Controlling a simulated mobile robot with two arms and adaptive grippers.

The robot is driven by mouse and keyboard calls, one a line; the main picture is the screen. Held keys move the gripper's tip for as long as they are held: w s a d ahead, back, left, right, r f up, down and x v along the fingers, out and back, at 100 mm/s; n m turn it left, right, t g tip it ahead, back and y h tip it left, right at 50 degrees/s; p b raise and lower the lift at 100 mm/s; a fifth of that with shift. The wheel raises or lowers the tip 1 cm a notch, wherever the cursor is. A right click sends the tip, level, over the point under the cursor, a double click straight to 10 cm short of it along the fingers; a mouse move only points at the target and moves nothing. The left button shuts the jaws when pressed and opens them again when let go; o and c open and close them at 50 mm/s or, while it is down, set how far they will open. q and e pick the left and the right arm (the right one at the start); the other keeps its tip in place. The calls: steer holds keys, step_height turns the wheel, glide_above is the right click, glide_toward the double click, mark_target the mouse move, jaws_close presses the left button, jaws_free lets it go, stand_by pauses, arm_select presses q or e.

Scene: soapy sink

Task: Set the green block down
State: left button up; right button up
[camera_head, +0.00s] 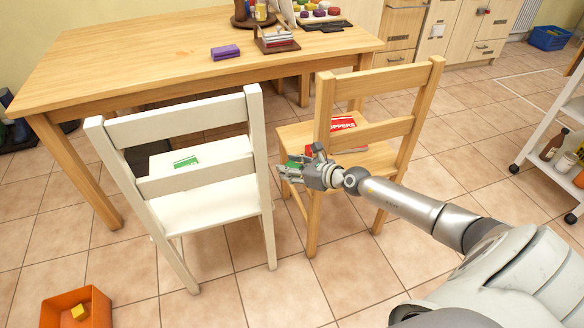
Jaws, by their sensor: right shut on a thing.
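My right gripper (290,172) reaches in from the lower right and is at the left edge of the wooden chair's seat, beside its backrest. It is shut on the green block (297,160), of which only a small part shows behind the fingers. I cannot tell whether the block touches the seat. My left gripper is not in view.
The wooden chair (385,130) holds a red lettered item (342,123). A purple block (225,52) lies on the table (130,75). An orange bin (62,307) with a yellow block (80,312) stands on the floor.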

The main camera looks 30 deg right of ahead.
steer(key=shift+s+a+r, duration=0.2)
steer(key=shift+a+r, duration=0.1)
steer(key=shift+a, duration=0.1)
steer(key=s+a+r+n+g+y, duration=0.2)
steer(key=s+a+r+n+y, duration=0.1)
steer(key=s+a+r, duration=0.5)
steer(key=s+a+r+n+g+y, duration=0.2)
steer(key=s+a+r+n+y, duration=0.2)
steer(key=s+a+r, duration=0.3)
steer(key=shift+s+a+r+g, duration=0.4)
steer(key=shift+s+r, duration=1.6)
steer(key=shift+r, duration=1.8)
